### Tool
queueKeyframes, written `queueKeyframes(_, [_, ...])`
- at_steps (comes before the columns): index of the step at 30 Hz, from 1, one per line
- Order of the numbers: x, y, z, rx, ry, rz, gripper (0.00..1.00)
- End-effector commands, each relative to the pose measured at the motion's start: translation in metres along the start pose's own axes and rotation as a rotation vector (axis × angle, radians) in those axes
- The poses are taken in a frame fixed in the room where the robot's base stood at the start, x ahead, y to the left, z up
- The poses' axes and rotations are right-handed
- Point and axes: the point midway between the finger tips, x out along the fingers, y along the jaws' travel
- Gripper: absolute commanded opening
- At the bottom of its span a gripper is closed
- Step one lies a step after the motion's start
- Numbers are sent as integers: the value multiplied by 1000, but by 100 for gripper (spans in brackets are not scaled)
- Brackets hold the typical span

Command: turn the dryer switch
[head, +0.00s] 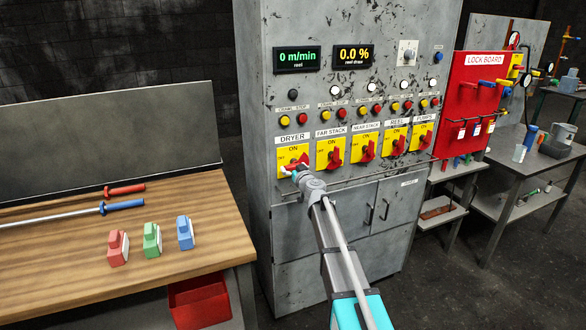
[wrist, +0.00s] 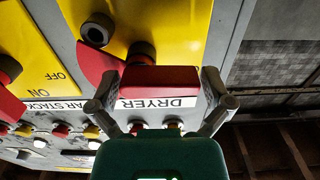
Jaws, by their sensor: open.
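The dryer switch (head: 287,152) is a yellow plate marked ON and OFF, with a red rotary handle (head: 304,158), at the left end of the switch row. Its DRYER label (head: 292,137) sits above it. My gripper (head: 293,170) is at this switch, in front of the handle, and covers part of the plate. In the wrist view, which is upside down, the red handle (wrist: 160,79) lies between my two spread fingers. I see no clear grip on it. The handle's exact setting is hard to tell.
The far stack switch (head: 329,153) is close on the right, followed by several similar switches. Buttons (head: 301,119) run above the row. A wooden bench (head: 170,235) with red, green and blue blocks stands left. A red lock board (head: 470,95) stands right.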

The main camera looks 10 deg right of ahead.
Motion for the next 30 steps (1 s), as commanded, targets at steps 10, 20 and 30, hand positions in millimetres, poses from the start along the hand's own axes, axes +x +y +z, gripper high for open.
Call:
queueKeyframes(10, [0, 0, 0, 0, 0, 0, 61])
queueKeyframes(20, [0, 0, 0, 12, 0, -1, 44])
queueKeyframes(30, [0, 0, -3, 137, 0, -2, 44])
